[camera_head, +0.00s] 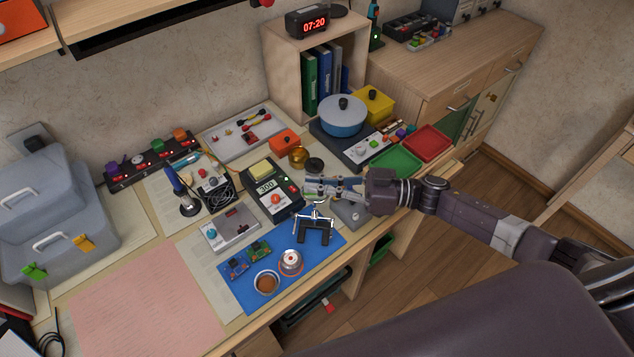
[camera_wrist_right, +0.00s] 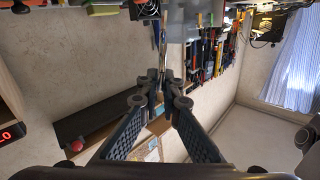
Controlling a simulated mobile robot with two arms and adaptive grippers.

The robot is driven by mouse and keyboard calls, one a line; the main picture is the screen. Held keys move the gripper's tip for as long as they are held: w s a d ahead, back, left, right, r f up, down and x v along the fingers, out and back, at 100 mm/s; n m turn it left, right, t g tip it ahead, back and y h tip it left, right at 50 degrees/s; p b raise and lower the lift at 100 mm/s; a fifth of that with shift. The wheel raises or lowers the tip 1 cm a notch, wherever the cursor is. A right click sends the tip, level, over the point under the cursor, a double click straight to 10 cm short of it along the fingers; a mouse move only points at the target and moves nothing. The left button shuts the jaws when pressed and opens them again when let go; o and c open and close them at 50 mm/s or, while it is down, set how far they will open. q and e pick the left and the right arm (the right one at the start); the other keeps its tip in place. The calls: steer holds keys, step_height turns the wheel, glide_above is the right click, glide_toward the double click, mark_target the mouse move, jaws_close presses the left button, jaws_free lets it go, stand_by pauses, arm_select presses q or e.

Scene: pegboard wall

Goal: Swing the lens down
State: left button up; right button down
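A stand with a black base (camera_head: 316,236) and silver jointed arms (camera_head: 314,215) stands on the blue mat (camera_head: 240,293) on the bench. I cannot clearly make out the lens; my right gripper covers the area just above and behind the stand. My right gripper (camera_head: 312,186) comes in from the right, its fingers pointing left above the stand. In the right wrist view, its fingertips (camera_wrist_right: 160,76) are close together, near a thin upright thing. Whether they pinch it, I cannot tell. My left gripper is not in view.
A black device with a display (camera_head: 270,190) stands left of my right gripper. A silver box (camera_head: 230,231), small green boards (camera_head: 259,248), a brown cup (camera_head: 266,283) and a round metal piece (camera_head: 290,262) are nearby. A pink mat (camera_head: 140,297) at left is clear.

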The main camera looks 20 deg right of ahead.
steer(key=shift+s+a+f+n+b, duration=0.6)
steer(key=shift+s+f+n+b, duration=0.7)
steer(key=shift+n, duration=1.75)
steer(key=shift+s+a+f+n+b, duration=0.65)
steer(key=shift+s+f+n+b, duration=0.85)
steer(key=shift+n, duration=1.6)
steer(key=shift+s+a+f+n+b, duration=0.65)
steer(key=shift+s+n+b, duration=0.9)
steer(key=shift+n, duration=1.5)
steer(key=shift+w+f+b, duration=0.1)
steer(key=shift+w+b, duration=0.25)
steer(key=c, duration=2.1)
jaws_free()
